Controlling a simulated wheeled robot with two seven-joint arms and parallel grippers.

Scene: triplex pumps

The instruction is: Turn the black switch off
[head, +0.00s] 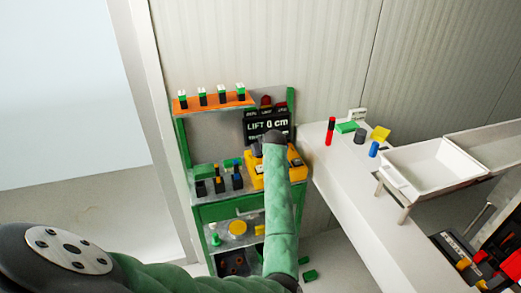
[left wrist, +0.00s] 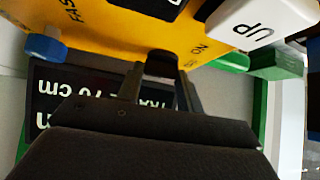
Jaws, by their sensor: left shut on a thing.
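The yellow control box (head: 297,170) sits on the green workstation, largely covered by my left arm in the head view. In the left wrist view its yellow face (left wrist: 125,30) fills the top, with ON lettering beside a small dark switch (left wrist: 160,56). My left gripper (left wrist: 160,68) is shut on this black switch, its fingertips at either side of it. In the head view my left gripper (head: 272,138) is over the box, and the switch is hidden. The switch's exact position is hard to tell.
A black display (head: 266,126) reading LIFT 0 cm stands behind the box. A white UP button (left wrist: 262,22) and a blue knob (left wrist: 44,47) are near my fingers. An orange shelf (head: 215,103) is above left. A white table (head: 335,165) with small blocks and trays is right.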

